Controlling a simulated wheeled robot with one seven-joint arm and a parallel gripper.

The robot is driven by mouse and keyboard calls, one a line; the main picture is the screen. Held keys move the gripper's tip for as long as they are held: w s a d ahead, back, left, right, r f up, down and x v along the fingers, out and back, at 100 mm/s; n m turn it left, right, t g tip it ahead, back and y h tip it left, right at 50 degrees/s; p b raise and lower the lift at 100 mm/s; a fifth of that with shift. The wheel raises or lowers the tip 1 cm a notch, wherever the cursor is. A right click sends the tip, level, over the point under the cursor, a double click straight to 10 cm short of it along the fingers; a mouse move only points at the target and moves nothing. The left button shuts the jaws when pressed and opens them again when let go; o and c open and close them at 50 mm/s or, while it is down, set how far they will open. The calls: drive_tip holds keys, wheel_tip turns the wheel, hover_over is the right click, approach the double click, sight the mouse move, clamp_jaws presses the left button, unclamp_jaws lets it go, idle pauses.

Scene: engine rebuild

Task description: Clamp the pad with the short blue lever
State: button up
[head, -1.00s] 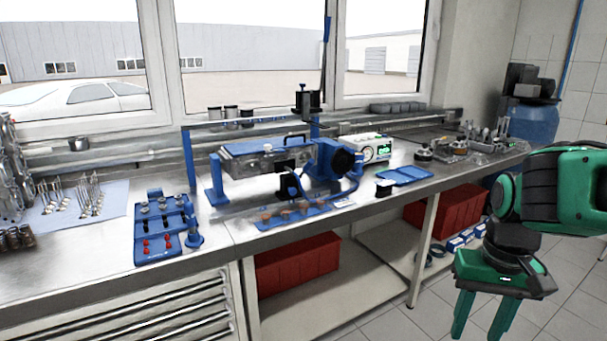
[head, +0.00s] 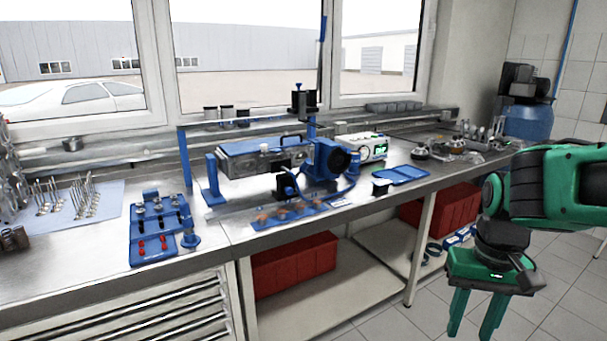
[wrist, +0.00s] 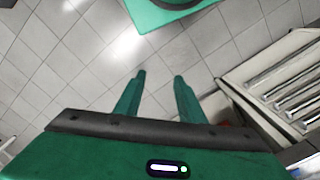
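My gripper (head: 476,316) hangs fingers-down over the tiled floor, right of and in front of the bench. Its two green fingers are apart with nothing between them; the wrist view shows the same open gap (wrist: 159,77) above the tiles. The blue-framed test rig (head: 213,180) stands mid-bench with a silver block (head: 262,158) on it. A black round part on a blue housing (head: 325,160) is at its right end. I cannot make out the short blue lever or the pad.
The bench edge (head: 350,205) runs across the view. A blue parts tray (head: 145,250), a flat blue tray (head: 402,174) and a white meter box (head: 362,149) stand on it. Open floor lies around my gripper.

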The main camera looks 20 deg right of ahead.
drive_tip(key=w+d+n+t+h, duration=0.1)
drive_tip(key=w+d+n+t, duration=0.15)
drive_tip(key=w, duration=0.85)
drive_tip(key=n+t+y, duration=0.1)
drive_tip(key=n+t, duration=0.3)
drive_tip(key=t, duration=0.6)
approach(305, 165)
drive_tip(key=s+d+f, duration=0.7)
drive_tip(key=s+f, duration=0.3)
drive_tip(key=w+a+r+t, duration=0.1)
drive_tip(key=w+a+t, duration=0.1)
drive_tip(key=w, duration=0.5)
drive_tip(key=w+a+r+t+y, duration=0.1)
drive_tip(key=w+a+r, duration=0.1)
drive_tip(key=w, duration=0.4)
drive_tip(key=w+a+r+t, duration=0.1)
drive_tip(key=w+a+t, duration=0.1)
drive_tip(key=w, duration=0.5)
drive_tip(key=shift+w+a+r+m+t+y, duration=0.2)
drive_tip(key=shift+w+a+m+t+y, duration=0.05)
drive_tip(key=shift+w+t+y, duration=0.1)
clamp_jaws()
